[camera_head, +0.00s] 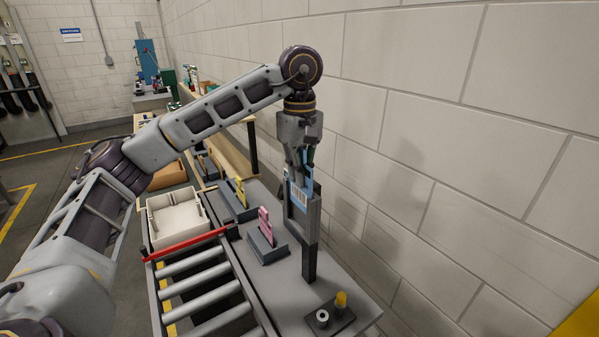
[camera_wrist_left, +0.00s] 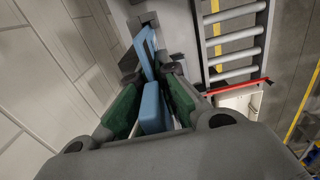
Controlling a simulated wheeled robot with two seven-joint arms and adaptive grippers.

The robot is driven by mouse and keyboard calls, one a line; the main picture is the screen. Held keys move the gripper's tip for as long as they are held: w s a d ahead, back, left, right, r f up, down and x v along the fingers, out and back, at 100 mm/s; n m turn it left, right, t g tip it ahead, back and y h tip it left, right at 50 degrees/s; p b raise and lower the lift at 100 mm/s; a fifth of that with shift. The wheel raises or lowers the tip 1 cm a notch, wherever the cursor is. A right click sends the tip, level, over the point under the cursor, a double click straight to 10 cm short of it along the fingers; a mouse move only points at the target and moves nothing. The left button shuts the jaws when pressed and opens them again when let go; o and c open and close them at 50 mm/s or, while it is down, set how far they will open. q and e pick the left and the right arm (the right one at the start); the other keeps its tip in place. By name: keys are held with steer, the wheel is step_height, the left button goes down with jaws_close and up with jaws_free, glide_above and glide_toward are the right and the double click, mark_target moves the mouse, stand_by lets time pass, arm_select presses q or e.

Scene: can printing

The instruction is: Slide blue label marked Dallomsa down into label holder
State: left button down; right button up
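The blue label (camera_head: 300,194), with a white barcode patch, is upright at the dark grey label holder (camera_head: 309,262), a frame on a post. Its lower part appears between the frame's side arms; I cannot tell how deep it sits. The name on it is too small to read. My left gripper (camera_head: 304,163) points down over the holder and is shut on the label's upper part. In the left wrist view, the label (camera_wrist_left: 152,108) is between the green pads of the left gripper (camera_wrist_left: 152,88). My right gripper is not in view.
Yellow (camera_head: 240,192) and pink (camera_head: 265,226) labels stand in low holders on the grey table (camera_head: 345,300). A roller conveyor (camera_head: 205,290) and white bin (camera_head: 177,221) lie left; a block wall rises close on the right.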

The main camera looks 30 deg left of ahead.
arm_select(q)
steer(key=shift+f+b, duration=0.55)
steer(key=shift+f, duration=0.25)
steer(key=c, duration=1.6)
jaws_free()
steer(key=shift+s, duration=0.15)
steer(key=shift+o, duration=0.2)
steer(key=shift+r, duration=6)
